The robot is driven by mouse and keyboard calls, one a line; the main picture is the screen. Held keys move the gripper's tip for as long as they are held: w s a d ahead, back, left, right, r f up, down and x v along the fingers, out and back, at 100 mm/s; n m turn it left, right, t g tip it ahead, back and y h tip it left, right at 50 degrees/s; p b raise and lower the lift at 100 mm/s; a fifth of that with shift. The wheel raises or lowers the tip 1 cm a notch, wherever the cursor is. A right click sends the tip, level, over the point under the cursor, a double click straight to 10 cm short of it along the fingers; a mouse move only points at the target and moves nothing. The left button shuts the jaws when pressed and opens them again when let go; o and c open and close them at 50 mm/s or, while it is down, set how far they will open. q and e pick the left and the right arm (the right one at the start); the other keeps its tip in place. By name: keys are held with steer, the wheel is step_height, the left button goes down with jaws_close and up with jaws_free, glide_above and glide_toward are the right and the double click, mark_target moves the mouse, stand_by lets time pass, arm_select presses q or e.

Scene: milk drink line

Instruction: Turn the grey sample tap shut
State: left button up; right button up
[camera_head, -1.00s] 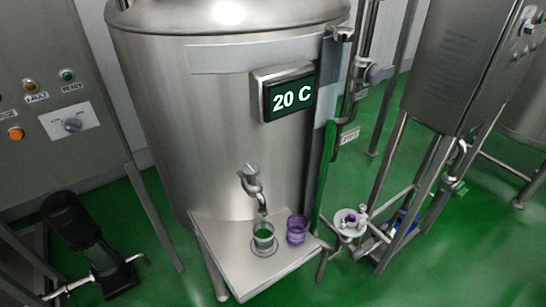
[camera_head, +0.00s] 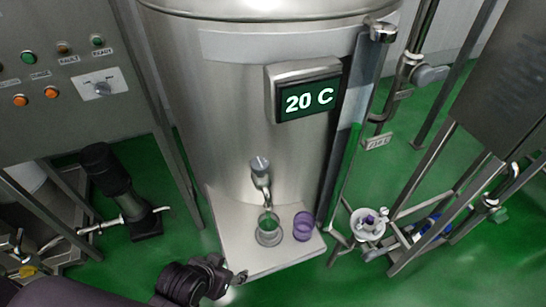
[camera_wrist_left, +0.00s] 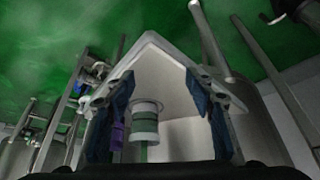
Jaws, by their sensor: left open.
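The grey sample tap (camera_head: 260,172) sticks out from the front of the steel tank (camera_head: 225,120), its spout pointing down. A clear glass (camera_head: 268,226) stands beneath it on the steel shelf (camera_head: 226,222). A purple cup (camera_head: 303,227) stands just right of the glass. My left gripper (camera_head: 238,280) is at the shelf's front edge, below and apart from the tap. In the left wrist view its fingers (camera_wrist_left: 163,100) are spread and empty, with the glass (camera_wrist_left: 146,125) and purple cup (camera_wrist_left: 117,137) showing between them. I cannot make out the tap there. My right gripper is out of view.
A display (camera_head: 306,99) reading 20 C is on the tank above the tap. A control panel (camera_head: 70,80) and a black pump (camera_head: 115,185) are at left. A small white stand (camera_head: 368,225), pipes and a framed steel vessel are at right.

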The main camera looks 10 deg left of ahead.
arm_select(q)
steer(key=w+d+r+t+h, duration=0.2)
steer(key=w+d+r+t, duration=0.2)
steer(key=w+r+t, duration=0.6)
steer(key=t+p, duration=0.1)
steer(key=t, duration=0.1)
glide_toward(256, 171)
steer(key=shift+h, duration=0.3)
steer(key=x, duration=0.4)
steer(key=shift+w+f, duration=0.25)
steer(key=shift+w+r, duration=0.15)
steer(key=shift+w, duration=0.1)
steer(key=p+x, duration=0.2)
steer(key=x, duration=0.4)
steer(key=shift+w+p, duration=0.2)
steer(key=shift+p, duration=0.1)
steer(key=shift+w, duration=0.45)
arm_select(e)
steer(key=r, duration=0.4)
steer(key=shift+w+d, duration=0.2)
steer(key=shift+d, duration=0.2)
arm_select(q)
steer(key=c, duration=1.2)
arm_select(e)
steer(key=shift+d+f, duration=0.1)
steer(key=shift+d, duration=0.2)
